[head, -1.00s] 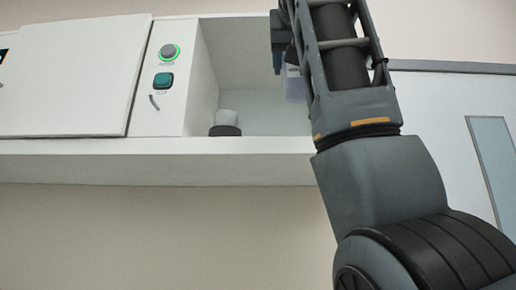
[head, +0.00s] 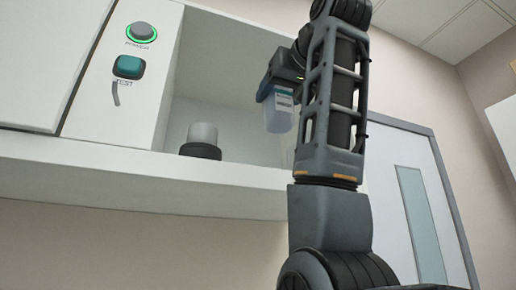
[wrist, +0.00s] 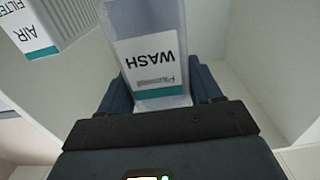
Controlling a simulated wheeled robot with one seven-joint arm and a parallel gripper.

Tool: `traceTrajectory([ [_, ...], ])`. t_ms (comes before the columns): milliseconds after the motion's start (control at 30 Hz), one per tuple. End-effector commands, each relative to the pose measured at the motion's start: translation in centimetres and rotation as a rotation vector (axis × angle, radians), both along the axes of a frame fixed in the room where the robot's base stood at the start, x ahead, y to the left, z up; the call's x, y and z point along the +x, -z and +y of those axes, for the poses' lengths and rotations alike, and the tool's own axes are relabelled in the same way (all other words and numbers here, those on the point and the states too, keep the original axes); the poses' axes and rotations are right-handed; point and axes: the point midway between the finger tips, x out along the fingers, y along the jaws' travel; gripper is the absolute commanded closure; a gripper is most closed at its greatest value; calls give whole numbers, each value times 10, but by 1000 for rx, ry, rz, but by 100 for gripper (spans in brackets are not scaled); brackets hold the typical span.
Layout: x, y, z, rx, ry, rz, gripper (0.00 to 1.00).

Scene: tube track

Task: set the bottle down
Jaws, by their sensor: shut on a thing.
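The bottle (head: 279,118) is translucent, with a white and teal label. In the wrist view the bottle (wrist: 145,20) shows the word WASH upside down. My gripper (head: 284,78) is shut on the bottle and holds it in front of the open white alcove, with the bottle's lower end above the shelf edge in the head view. In the wrist view the fingers of my gripper (wrist: 160,92) stand on both sides of it. I cannot tell how far the bottle's base is from any surface.
A pale cylinder (head: 202,134) on a dark round base (head: 200,151) stands at the alcove's left. A box labelled AIR FILTER (wrist: 42,30) is at the wrist view's upper left. A panel with a green-ringed button (head: 141,32) and teal switch (head: 128,67) adjoins the alcove.

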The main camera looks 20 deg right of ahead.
Motion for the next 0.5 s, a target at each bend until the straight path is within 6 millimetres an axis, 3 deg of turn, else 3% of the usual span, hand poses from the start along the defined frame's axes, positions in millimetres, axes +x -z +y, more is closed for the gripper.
traceTrajectory([
  [100, 27, 14, 0, 0, -1, 5, 76],
  [300, 60, 34, 0, 0, -1, 2, 76],
  [500, 72, 44, 0, 0, -1, -2, 76],
])
